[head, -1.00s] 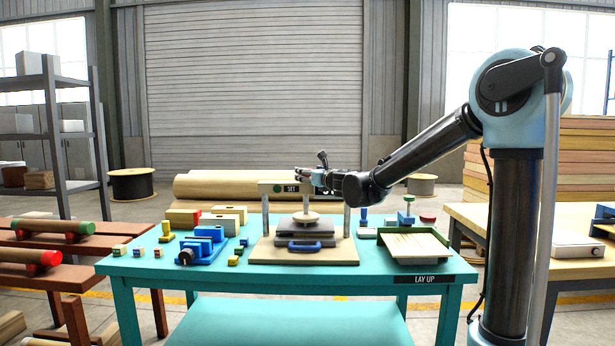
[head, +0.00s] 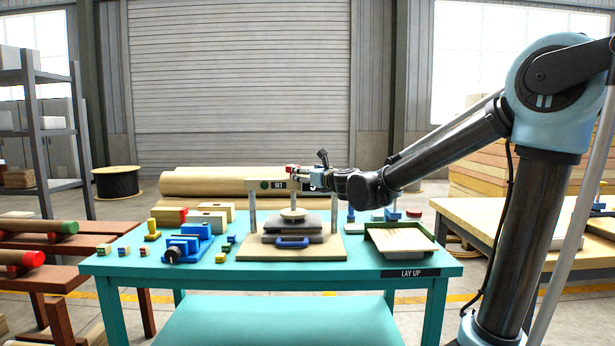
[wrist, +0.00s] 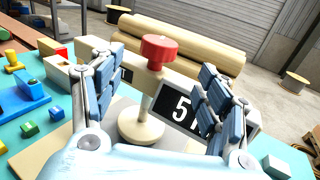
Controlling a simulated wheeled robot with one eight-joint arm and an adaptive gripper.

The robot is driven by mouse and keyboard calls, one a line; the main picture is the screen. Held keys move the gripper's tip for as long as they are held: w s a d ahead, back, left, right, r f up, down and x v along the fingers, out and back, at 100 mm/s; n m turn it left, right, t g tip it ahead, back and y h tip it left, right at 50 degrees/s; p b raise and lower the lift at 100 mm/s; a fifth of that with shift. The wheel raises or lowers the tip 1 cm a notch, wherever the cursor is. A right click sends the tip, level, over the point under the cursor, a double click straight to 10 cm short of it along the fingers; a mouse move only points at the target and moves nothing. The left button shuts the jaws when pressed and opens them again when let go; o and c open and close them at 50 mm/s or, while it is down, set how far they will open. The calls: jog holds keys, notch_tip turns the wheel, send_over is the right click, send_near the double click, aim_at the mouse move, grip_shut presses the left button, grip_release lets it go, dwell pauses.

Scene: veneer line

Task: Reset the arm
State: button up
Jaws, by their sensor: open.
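My gripper (head: 299,173) is at the top of a small press on the teal table, its fingers spread apart in the wrist view (wrist: 155,92). The red knob (wrist: 159,48) on the press's post stands between and beyond the fingers, and I see no finger touching it. The press has a crossbar marked SET (head: 278,185), a round pad (head: 292,214), grey plates under it and a blue handle (head: 292,242) in front. My arm reaches in from the right, bent at the elbow.
A blue vise (head: 188,246), blocks and small cubes lie left of the press. A green-rimmed tray (head: 400,242) is at its right. A wooden table (head: 500,225) stands at the right, and red-brown racks (head: 40,270) at the left.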

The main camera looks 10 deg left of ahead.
jog(key=s+d+f+n+g+h, duration=0.3)
jog(key=s+d+f+n, duration=0.6)
jog(key=d, duration=0.5)
jog(key=s+d+f+n+g+h, duration=0.4)
jog(key=s+d+f+n, duration=0.5)
jog(key=s+d+f, duration=0.3)
jog(key=s+d+f+n+g+h, duration=0.4)
jog(key=s+d+f+n, duration=0.5)
jog(key=d, duration=0.9)
jog(key=s+f+h, duration=0.1)
jog(key=s+f, duration=0.1)
jog(key=s, duration=0.1)
jog(key=shift+d+n, duration=0.15)
jog(key=shift+n, duration=0.25)
jog(key=shift+f, duration=0.1)
